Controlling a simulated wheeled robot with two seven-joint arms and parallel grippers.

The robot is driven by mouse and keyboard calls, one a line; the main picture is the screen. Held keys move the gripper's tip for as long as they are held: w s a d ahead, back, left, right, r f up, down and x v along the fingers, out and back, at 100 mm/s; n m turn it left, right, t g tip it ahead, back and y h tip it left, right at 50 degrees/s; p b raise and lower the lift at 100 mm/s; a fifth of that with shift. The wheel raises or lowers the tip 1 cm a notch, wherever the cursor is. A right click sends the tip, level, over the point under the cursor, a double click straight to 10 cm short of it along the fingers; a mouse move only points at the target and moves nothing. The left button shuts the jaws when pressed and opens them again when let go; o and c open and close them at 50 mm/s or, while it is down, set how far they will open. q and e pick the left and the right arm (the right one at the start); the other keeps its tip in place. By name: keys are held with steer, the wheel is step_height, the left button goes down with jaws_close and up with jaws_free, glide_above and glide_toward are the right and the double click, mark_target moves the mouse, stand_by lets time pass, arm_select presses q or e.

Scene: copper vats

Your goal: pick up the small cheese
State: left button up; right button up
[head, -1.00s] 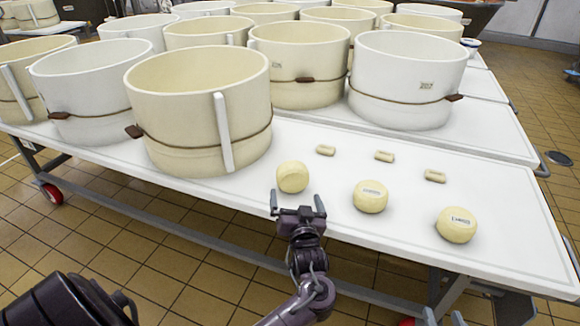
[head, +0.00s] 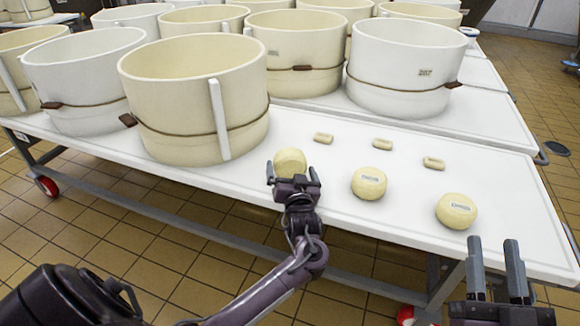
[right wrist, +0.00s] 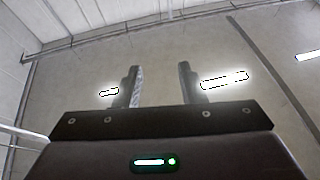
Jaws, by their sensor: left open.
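Three small round pale-yellow cheeses stand in a row near the front edge of the white table: the left one (head: 290,162), the middle one (head: 369,183) and the right one (head: 456,210).
Three small oblong pale pieces (head: 323,137) lie behind the round cheeses. Large cream and white vats (head: 195,105) crowd the left and back of the white table (head: 400,222).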

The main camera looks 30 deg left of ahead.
arm_select(q)
steer(key=shift+x, duration=1.05)
arm_select(e)
steer(key=r, duration=0.1)
steer(key=s+r+t, duration=0.1)
steer(key=r, duration=0.1)
steer(key=r+t+y, duration=0.1)
steer(key=shift+s+d+r, duration=0.2)
steer(key=shift+s+d, duration=0.1)
steer(key=shift+d, duration=0.1)
arm_select(q)
steer(key=shift+r, duration=0.1)
steer(key=c, duration=1.3)
